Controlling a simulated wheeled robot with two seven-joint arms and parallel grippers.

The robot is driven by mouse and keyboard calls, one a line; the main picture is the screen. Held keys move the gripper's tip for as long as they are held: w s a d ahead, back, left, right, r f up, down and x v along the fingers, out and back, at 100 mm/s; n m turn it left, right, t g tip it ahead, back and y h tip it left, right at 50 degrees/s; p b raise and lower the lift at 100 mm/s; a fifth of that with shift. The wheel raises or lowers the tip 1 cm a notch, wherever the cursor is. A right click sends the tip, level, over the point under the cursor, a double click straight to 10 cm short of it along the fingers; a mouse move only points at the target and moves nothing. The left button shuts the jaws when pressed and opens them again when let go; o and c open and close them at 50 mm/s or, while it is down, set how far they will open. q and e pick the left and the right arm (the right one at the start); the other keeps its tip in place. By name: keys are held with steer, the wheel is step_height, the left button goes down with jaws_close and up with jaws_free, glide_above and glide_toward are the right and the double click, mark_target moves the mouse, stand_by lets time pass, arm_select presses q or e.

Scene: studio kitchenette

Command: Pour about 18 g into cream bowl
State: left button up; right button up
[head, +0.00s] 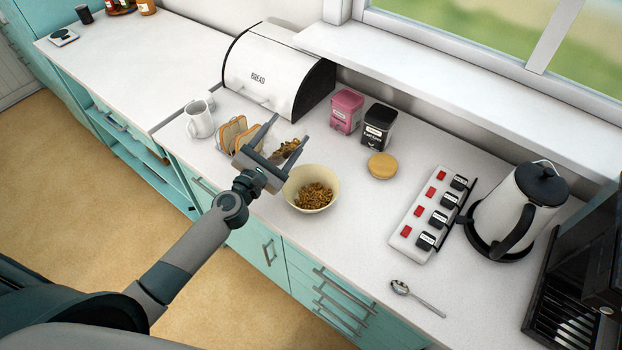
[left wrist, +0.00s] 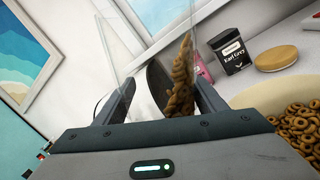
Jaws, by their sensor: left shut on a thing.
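The cream bowl (head: 307,173) stands on the white counter and holds a heap of brown cereal rings (head: 314,196). The bowl's pale inner wall also shows at the right of the left wrist view (left wrist: 272,96). My left gripper (head: 290,129) is shut on a clear container (head: 288,149), just behind and left of the bowl. Brown rings (left wrist: 181,85) lie along the container's right side in the left wrist view. The container looks tilted; its clear walls are hard to make out. No rings are clearly seen in the air. My right gripper is out of view.
A toast rack (head: 234,131) and white mug (head: 200,119) stand left of the gripper, a bread bin (head: 275,75) behind. Pink and black tins and a wooden lid (head: 382,165) are beyond the bowl. A switched power strip (head: 430,212), kettle (head: 515,210) and spoon (head: 415,297) lie right.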

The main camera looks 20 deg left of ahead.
arm_select(q)
steer(key=shift+a+f+n, duration=0.15)
steer(key=shift+f+n, duration=0.4)
steer(key=shift+n, duration=0.05)
steer(key=shift+w+a+f+n, duration=0.1)
steer(key=shift+n, duration=0.3)
steer(key=p, duration=0.1)
steer(key=r+n+p, duration=0.1)
steer(key=p, duration=0.1)
steer(key=shift+w+a+r+n+g, duration=0.1)
steer(key=shift+a+n+g, duration=0.05)
steer(key=shift+n+g, duration=0.15)
steer(key=shift+a+r+n, duration=0.15)
steer(key=shift+n, duration=0.85)
